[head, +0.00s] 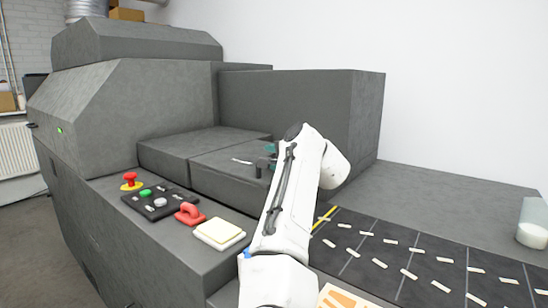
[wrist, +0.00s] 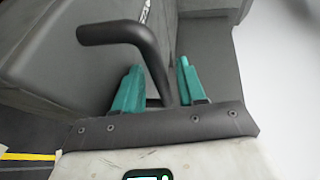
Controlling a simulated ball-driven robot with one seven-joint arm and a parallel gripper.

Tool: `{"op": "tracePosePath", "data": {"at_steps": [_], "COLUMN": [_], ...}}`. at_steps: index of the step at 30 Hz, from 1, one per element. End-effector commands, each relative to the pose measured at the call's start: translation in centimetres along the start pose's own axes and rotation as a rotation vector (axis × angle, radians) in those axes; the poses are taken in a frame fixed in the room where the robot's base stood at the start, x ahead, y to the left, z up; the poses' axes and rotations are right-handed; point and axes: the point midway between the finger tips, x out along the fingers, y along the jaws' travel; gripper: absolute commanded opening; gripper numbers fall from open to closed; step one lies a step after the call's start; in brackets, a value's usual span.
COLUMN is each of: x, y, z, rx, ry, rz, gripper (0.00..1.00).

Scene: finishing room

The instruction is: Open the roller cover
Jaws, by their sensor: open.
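The roller cover (head: 222,182) appears to be the low grey block on the machine, in front of a taller grey housing. It looks down. A dark bent bar handle (wrist: 115,33) shows large in the wrist view, and its shank runs down between my fingers. My gripper (wrist: 158,68) has two teal fingers, open, one on each side of the shank, with a gap visible to the right finger. In the head view my gripper (head: 270,150) is at the block's right end, partly hidden by my white arm. Whether a finger touches the handle is unclear.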

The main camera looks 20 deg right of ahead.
Motion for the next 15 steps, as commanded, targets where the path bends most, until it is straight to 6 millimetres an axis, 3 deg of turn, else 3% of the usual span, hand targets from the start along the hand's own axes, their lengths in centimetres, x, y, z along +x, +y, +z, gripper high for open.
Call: {"op": "tracePosePath", "data": {"at_steps": [4,15], "x": [-0.02,-0.03], "y": [-0.02,0.0], "z": [-0.01,0.01], "rx": [0.0,0.0], "ry": [0.0,0.0], "rz": [0.0,0.0], "gripper": [0.4,0.05]}}
